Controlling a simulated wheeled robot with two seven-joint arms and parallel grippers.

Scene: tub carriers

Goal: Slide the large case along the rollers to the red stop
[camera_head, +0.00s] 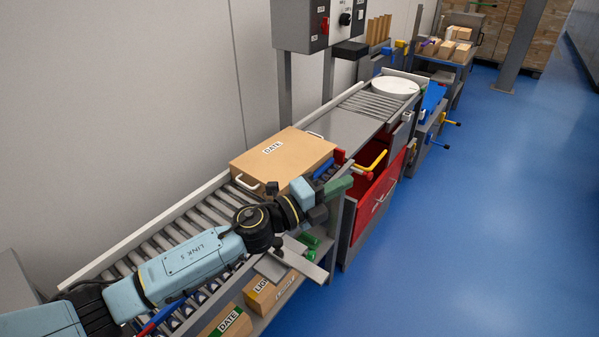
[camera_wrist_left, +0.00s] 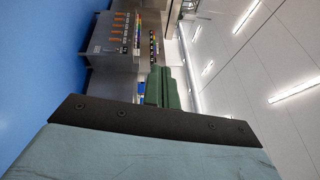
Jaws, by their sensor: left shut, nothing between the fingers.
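The large tan case (camera_head: 285,156) lies flat on the rollers, with a white label on top and pale handles at its near and far ends. A small red block (camera_head: 339,156), which looks like the red stop, is at the case's right corner. I cannot tell whether they touch. My left gripper (camera_head: 338,187) has green fingers, shut and empty, beside the right end of the case on the aisle side. Its fingers also show closed together in the left wrist view (camera_wrist_left: 162,87). My left arm hides part of the rollers and the case's near edge. My right gripper is out of view.
The roller track (camera_head: 200,215) has a pale side rail (camera_head: 150,230) along the wall. Beyond the case are a flat grey plate (camera_head: 342,127) and a white disc (camera_head: 395,86). A red bin (camera_head: 378,198) and yellow handle (camera_head: 376,160) stand right of the gripper. The blue floor is clear.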

